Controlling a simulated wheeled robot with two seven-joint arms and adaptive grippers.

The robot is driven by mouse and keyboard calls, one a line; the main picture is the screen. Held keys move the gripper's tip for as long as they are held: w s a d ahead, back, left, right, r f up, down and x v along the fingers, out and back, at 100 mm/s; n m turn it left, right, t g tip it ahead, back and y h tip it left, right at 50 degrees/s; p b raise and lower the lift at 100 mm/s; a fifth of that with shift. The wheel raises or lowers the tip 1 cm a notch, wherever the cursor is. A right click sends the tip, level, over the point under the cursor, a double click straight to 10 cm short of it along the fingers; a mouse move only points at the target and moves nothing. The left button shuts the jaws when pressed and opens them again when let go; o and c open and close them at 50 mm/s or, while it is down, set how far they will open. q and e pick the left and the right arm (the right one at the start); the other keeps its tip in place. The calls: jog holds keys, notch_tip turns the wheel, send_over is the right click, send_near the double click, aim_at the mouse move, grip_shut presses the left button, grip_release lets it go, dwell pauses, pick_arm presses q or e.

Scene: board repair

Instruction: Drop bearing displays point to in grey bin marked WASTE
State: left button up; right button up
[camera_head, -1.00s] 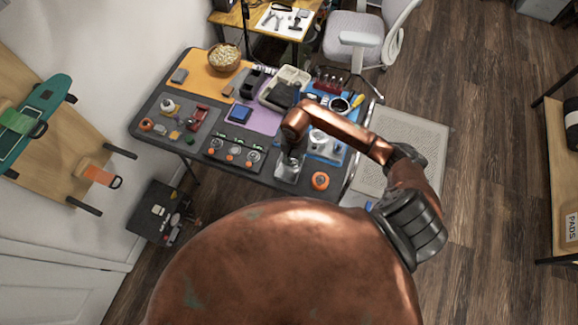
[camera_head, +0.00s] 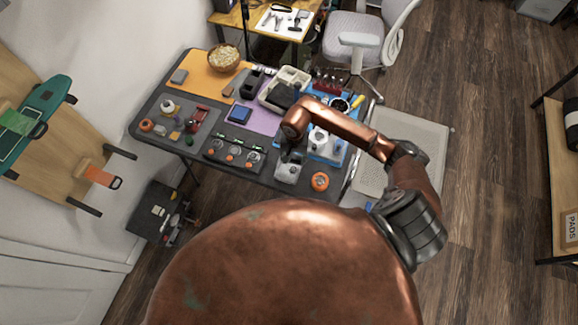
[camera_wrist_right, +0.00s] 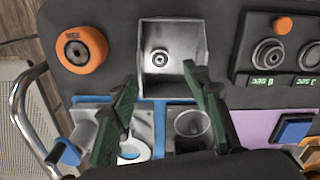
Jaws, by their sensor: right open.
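The grey bin (camera_head: 288,173) sits near the table's front edge; it also shows in the right wrist view (camera_wrist_right: 186,85). A ring-shaped bearing (camera_wrist_right: 160,58) lies on its floor. No WASTE lettering is readable. My right gripper (camera_wrist_right: 159,73) is open and empty, its two green fingers apart over the bin's near side, not touching the bearing. The dark test panel (camera_head: 235,152), left of the bin, has bearings and small green displays. In the right wrist view, two bearings (camera_wrist_right: 268,55) (camera_wrist_right: 310,55) sit on it above lit displays (camera_wrist_right: 262,80), unreadable to me. My left gripper is not in view.
A blue tray (camera_head: 326,150) with parts lies behind. A purple mat (camera_head: 264,121) and a grey mat (camera_head: 186,125) with small parts fill the left and middle. The table is crowded.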

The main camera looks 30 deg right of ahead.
notch_tip(320, 180, up, 11)
jog(key=shift+f, duration=0.2)
jog(key=shift+s+f, duration=0.1)
dwell(0.5)
